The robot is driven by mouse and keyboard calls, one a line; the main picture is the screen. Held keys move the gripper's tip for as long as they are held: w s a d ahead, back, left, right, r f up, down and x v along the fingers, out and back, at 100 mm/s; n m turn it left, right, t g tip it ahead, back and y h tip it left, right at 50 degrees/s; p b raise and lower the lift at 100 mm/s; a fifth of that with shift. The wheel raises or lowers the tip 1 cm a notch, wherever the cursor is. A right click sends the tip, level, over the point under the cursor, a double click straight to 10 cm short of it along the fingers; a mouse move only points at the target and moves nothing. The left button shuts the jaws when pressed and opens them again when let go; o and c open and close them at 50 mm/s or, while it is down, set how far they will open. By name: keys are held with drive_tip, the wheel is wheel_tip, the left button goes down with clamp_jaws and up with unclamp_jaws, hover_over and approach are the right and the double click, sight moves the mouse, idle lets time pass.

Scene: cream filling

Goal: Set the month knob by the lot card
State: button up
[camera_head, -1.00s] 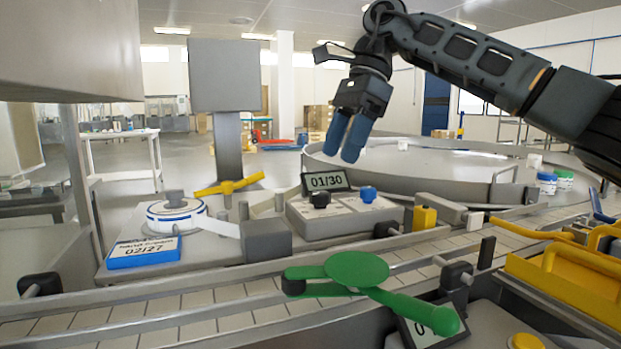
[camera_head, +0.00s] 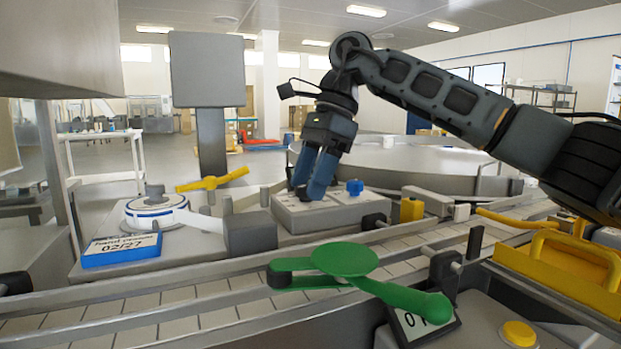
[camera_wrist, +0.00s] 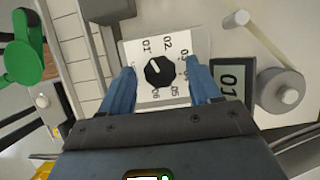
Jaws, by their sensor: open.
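The month knob (camera_wrist: 158,71) is black with a white pointer, on a white dial plate (camera_wrist: 133,52) with printed numbers. Its pointer is turned up-left, towards 01. My gripper (camera_wrist: 161,82) is open, with a blue finger on either side of the knob and gaps between. In the head view my gripper (camera_head: 313,190) points down at the grey knob box (camera_head: 332,215) and hides the black knob. The lot card (camera_head: 122,250), white and blue, reads 02/27. The dark display (camera_wrist: 233,82) shows 01; the rest is covered by my gripper.
A yellow handle (camera_head: 212,180) and a round white-and-blue tub (camera_head: 155,213) stand to the left. A green lever (camera_head: 345,259) lies over the conveyor in front.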

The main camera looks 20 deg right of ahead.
drive_tip(key=shift+c, duration=0.2)
drive_tip(key=c, duration=1)
drive_tip(key=m+t, duration=0.1)
drive_tip(key=m, duration=0.2)
drive_tip(key=shift+s+d+m, duration=0.1)
drive_tip(key=shift+m, duration=0.2)
drive_tip(key=shift+s+m+t+h+b, duration=0.1)
drive_tip(key=shift+m+t+h+b, duration=0.3)
drive_tip(key=shift+m, duration=0.9)
drive_tip(key=shift+s+m+t+h+b, duration=0.15)
drive_tip(key=shift+m+t, duration=0.45)
drive_tip(key=shift+m, duration=0.7)
drive_tip(key=shift+w, duration=0.1)
drive_tip(key=o, duration=1)
